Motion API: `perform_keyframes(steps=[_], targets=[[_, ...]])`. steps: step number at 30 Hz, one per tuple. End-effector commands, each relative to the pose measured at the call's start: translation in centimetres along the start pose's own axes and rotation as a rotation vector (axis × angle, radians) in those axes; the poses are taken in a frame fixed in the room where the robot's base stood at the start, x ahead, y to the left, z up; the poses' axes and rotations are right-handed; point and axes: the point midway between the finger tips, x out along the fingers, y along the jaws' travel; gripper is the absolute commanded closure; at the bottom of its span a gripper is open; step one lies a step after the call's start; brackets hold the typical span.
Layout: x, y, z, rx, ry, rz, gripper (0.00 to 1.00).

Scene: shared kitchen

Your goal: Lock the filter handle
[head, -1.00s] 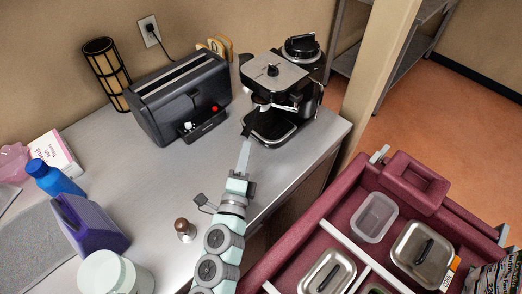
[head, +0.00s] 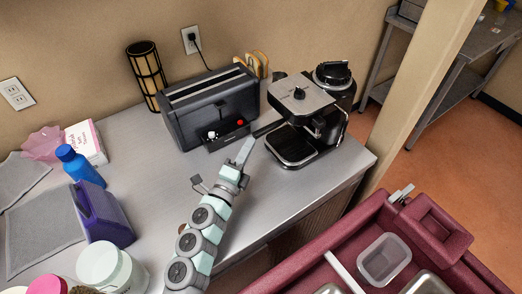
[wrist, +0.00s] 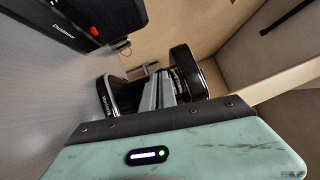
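The coffee machine (head: 303,100) stands near the right end of the counter, black with a silver top and a drip tray (head: 292,147) at its base. A dark bar (head: 267,128) shows at its left side, near the toaster; I cannot tell for certain if this is the filter handle. How the filter sits under the machine's head is hidden. My gripper (head: 246,147) is left of the drip tray, apart from the machine, its fingers together with nothing visible between them. In the wrist view the fingers (wrist: 160,90) lie side by side, with the machine's black parts (wrist: 118,95) beyond.
A black toaster (head: 208,108) with a red button stands close on the left of the machine. A purple container (head: 102,215), a blue bottle (head: 80,167) and a white tub (head: 108,265) are at the left. A maroon cart (head: 437,228) stands right of the counter. The middle counter is bare.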

Motion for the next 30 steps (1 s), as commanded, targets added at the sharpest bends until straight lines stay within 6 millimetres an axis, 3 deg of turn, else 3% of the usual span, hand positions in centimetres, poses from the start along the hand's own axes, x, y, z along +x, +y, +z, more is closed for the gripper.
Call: perform_keyframes(steps=[17,30], targets=[[-0.9,0.1,0.3,0.001,-0.006,0.002,1.00],[-8.5,0.2,0.2,-0.001,-0.007,0.005,1.00]])
